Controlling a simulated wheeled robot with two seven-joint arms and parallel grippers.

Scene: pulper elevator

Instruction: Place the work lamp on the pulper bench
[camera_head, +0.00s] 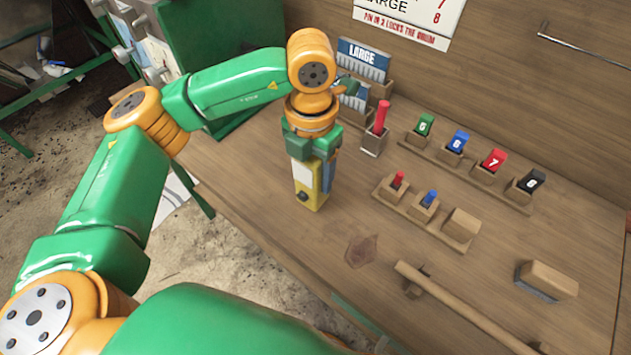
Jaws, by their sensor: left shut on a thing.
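The wooden pulper bench (330,275) fills the middle and right. My left gripper (312,158) points down over its left part, near the back racks. It is shut on a yellow box-shaped thing with a pale front and a dark round knob, which looks like the work lamp (308,187). The lamp is upright. Its lower end is at or just above the bench top; I cannot tell whether it touches. The gripper hides its upper part. My right gripper is not in view.
To the right are a rack of numbered blocks (457,143), a smaller rack (423,210), a wooden bar (465,308) and a brush-like block (547,280). Bare bench lies in front of the lamp.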

